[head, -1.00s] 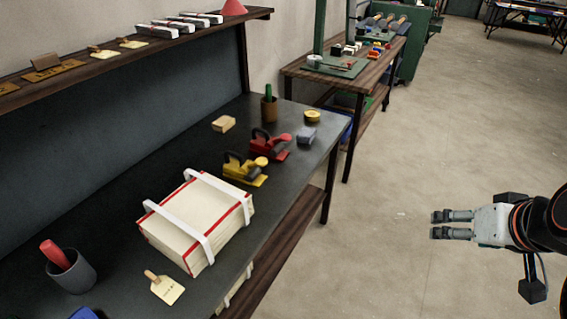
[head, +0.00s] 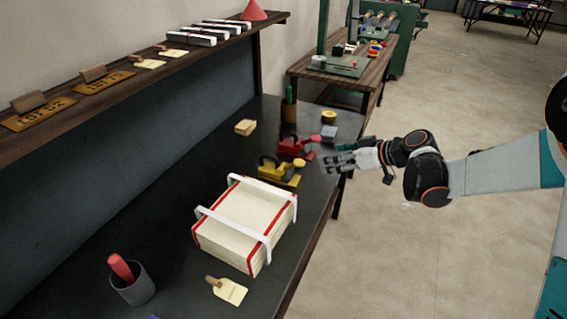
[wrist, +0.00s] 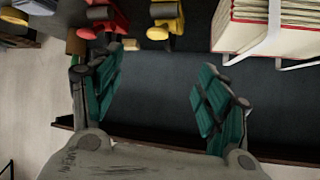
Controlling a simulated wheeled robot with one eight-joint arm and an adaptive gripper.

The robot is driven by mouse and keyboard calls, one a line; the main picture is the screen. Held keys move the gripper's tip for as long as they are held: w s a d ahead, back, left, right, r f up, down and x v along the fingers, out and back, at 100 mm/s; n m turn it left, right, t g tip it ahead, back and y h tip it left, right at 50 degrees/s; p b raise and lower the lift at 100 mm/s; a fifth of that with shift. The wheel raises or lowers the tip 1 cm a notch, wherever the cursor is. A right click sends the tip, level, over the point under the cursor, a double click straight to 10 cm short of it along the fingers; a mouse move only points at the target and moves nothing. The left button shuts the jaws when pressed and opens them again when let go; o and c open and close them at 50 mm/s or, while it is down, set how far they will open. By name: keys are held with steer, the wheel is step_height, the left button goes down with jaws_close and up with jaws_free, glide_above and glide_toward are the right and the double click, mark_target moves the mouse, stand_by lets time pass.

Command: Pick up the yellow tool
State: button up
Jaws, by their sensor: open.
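The yellow tool (head: 279,172) lies on the dark bench between the book stack and the red tool (head: 296,146). It has a black handle and a round yellow knob. In the wrist view the yellow tool (wrist: 166,18) is at the top, partly cut off by the frame edge, beside the red tool (wrist: 104,16). My gripper (head: 333,160) is open and empty near the bench's right edge, to the right of the yellow tool and apart from it. Its two green-padded fingers (wrist: 162,85) are spread wide in the wrist view.
A strapped book stack (head: 245,222) lies in front of the yellow tool. A grey cup (head: 134,289) is at front left. A shelf (head: 150,75) hangs above.

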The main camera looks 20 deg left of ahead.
steer(key=w+a+f+n+g+y, duration=0.1)
steer(key=w+a+f+n+y, duration=0.15)
steer(key=a+f, duration=0.3)
steer(key=b, duration=0.2)
glide_toward(283, 168)
steer(key=shift+n, duration=0.25)
steer(key=a, duration=0.2)
steer(key=w+a, duration=0.1)
steer(key=a, duration=0.1)
steer(key=shift+a, duration=0.3)
steer(key=b+x, duration=0.2)
steer(key=x, duration=0.2)
steer(key=shift+a+f, duration=0.1)
steer(key=shift+f, duration=0.2)
steer(key=shift+w+a, duration=0.1)
steer(key=shift+a, duration=0.35)
steer(key=shift+c, duration=0.5)
jaws_close()
